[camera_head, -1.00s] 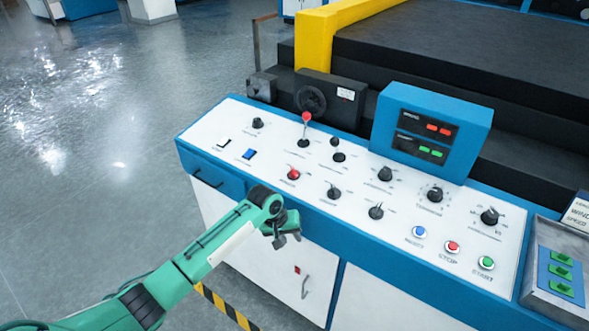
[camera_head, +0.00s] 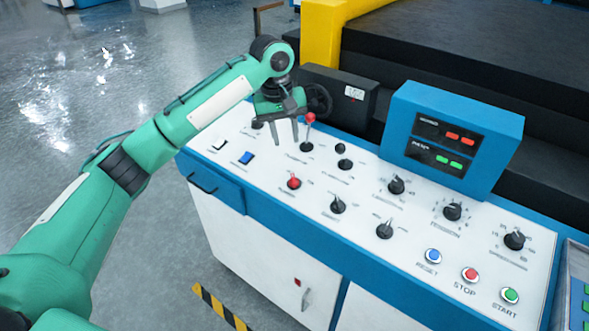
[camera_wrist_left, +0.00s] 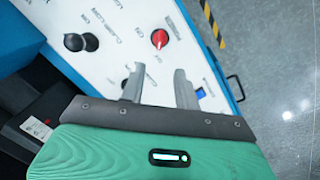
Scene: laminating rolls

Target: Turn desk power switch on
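The white control panel (camera_head: 330,160) carries several switches and knobs; no label I can read clearly names the power switch. A blue rocker switch (camera_head: 246,157) and a white rocker switch (camera_head: 217,146) sit at its left end. Near them are a red knob (camera_head: 294,183) and a red-ball lever (camera_head: 310,118). My left gripper (camera_head: 286,140) hangs fingers-down above the panel's left part, between the blue switch and the lever. Its fingers are apart and empty. In the left wrist view, the fingers (camera_wrist_left: 158,73) show with the red knob (camera_wrist_left: 160,39) beyond them and the blue switch (camera_wrist_left: 200,93) beside one finger.
Black knobs (camera_head: 396,185) and reset, stop and start buttons (camera_head: 470,274) fill the right side. A blue display box (camera_head: 450,140) stands at the panel's back. A handwheel (camera_head: 319,99) is behind the gripper. Open floor lies left.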

